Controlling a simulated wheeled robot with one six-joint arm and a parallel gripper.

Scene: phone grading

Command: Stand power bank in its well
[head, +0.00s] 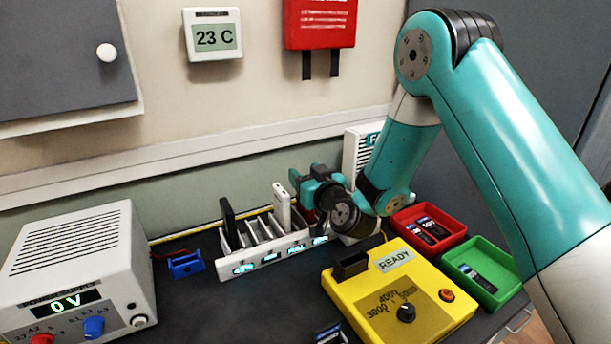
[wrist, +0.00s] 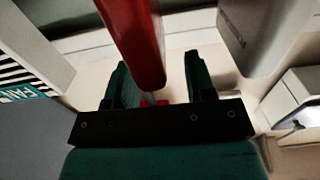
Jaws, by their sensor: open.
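A rack with several narrow wells and lit labels (head: 233,252) stands at the back of the dark bench. A black slab (head: 228,220) stands upright in its left part, and a white slab (head: 282,203) stands upright farther right. My gripper (head: 306,186) is over the rack's right end, just right of the white slab. A red slab-like thing shows beside it, mostly hidden by my gripper. In the wrist view, a long red thing (wrist: 137,42) lies between the open fingers of my gripper (wrist: 160,85). I cannot tell which piece is the power bank, or whether the fingers touch the red thing.
A white power supply (head: 75,265) stands at left, with a small blue holder (head: 186,264) beside it. A yellow tester (head: 405,300) is in front. Red (head: 455,222) and green (head: 505,265) trays are at right. A white fan box (head: 358,148) stands behind my arm.

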